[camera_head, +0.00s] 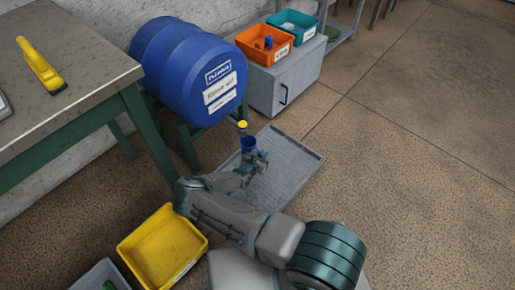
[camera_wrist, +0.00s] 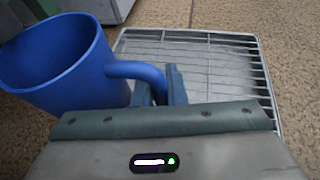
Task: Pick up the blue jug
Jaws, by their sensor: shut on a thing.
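The blue jug (camera_wrist: 60,65) is at the left of the wrist view, with its open mouth up and its handle reaching right to my gripper (camera_wrist: 161,92). My gripper is shut on the jug's handle. In the head view the jug (camera_head: 249,144) is small, at the end of my arm, just below the barrel's tap, and my gripper (camera_head: 252,160) partly covers it. I cannot tell whether the jug still touches anything beneath it.
A grey grated tray (camera_head: 292,165) lies on the floor under my gripper. A large blue barrel (camera_head: 180,70) stands behind on a green stand, with a yellow tap (camera_head: 242,125). A yellow bin (camera_head: 160,250) and a green-legged table (camera_head: 60,100) are left. Floor at right is clear.

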